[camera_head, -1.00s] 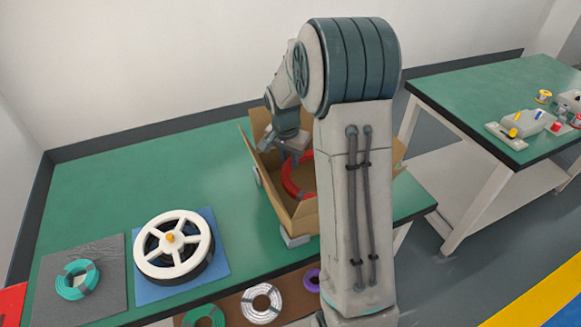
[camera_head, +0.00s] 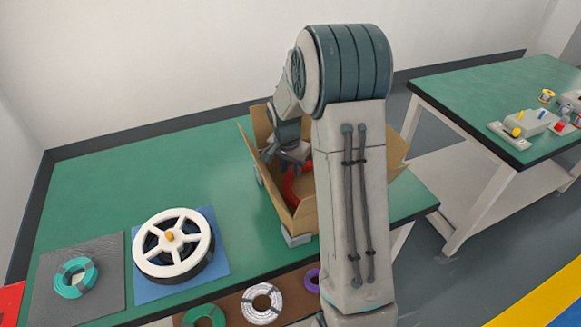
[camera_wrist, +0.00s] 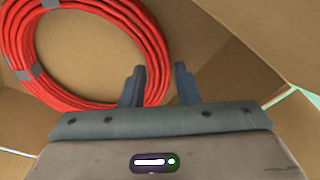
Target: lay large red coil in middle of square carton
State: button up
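The large red coil (camera_head: 290,188) lies inside the square carton (camera_head: 306,216), partly hidden by my arm in the head view. In the wrist view the red coil (camera_wrist: 65,96) fills the upper left, bound with grey bands, on the brown carton floor (camera_wrist: 88,52). My gripper (camera_head: 292,164) is down inside the carton. In the wrist view my gripper (camera_wrist: 160,74) is open, its fingers apart. The coil's right edge passes by the left finger and into the gap, with space before the right finger. Whether a finger touches the coil cannot be told.
Carton flaps stand open around my wrist. Left on the green table (camera_head: 110,178) are a white-and-black reel (camera_head: 172,246) on a blue mat and a teal coil (camera_head: 76,278) on a grey mat. Smaller coils lie along the front. A second table (camera_head: 470,95) stands right.

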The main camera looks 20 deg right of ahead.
jog(key=shift+o, duration=0.9)
jog(key=shift+r, duration=0.1)
jog(key=shift+r, duration=0.15)
notch_tip(320, 180, up, 13)
jog(key=a+p, duration=0.1)
jog(key=shift+s, duration=0.45)
jog(key=shift+p, duration=0.3)
